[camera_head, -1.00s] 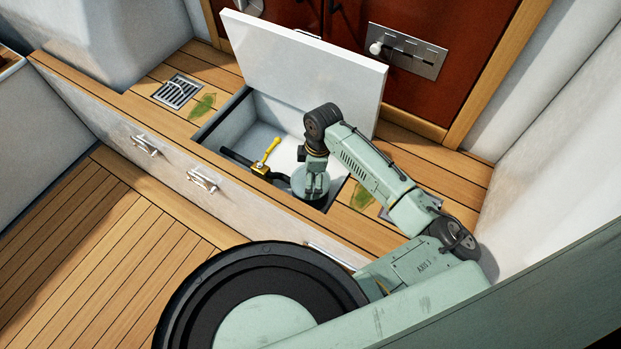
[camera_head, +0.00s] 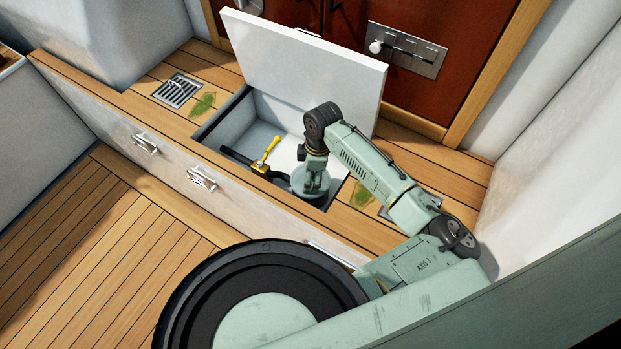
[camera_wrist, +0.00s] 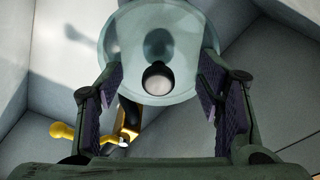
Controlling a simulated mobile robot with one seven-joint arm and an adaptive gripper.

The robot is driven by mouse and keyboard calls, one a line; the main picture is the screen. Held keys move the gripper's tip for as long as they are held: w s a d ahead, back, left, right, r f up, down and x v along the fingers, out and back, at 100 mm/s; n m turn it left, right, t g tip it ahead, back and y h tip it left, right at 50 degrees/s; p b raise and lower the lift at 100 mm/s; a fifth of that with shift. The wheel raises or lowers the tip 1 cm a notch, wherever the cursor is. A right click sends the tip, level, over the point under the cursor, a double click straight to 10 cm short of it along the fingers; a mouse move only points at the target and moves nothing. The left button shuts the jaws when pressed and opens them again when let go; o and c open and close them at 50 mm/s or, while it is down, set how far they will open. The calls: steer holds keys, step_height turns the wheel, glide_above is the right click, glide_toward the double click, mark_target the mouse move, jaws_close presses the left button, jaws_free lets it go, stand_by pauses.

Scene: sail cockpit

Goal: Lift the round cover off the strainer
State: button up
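The round cover (camera_wrist: 178,22) is a pale green, see-through disc with a round knob (camera_wrist: 158,79) at its middle in the wrist view. In the head view the cover (camera_head: 300,182) lies low inside the open locker, partly behind my gripper (camera_head: 316,183). In the wrist view my gripper (camera_wrist: 161,75) is open, with one finger on each side of the knob and a wide gap between. Nothing is held. I cannot tell whether the fingers touch the cover. The strainer body under the cover is mostly hidden.
A yellow valve handle (camera_head: 267,152) and dark hose (camera_head: 237,157) are left of the cover. The locker's white lid (camera_head: 300,58) stands raised behind. Locker walls are close to my gripper. A drain grate (camera_head: 178,90) is in the bench at left.

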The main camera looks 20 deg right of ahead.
steer(key=shift+f, duration=0.1)
steer(key=c, duration=0.8)
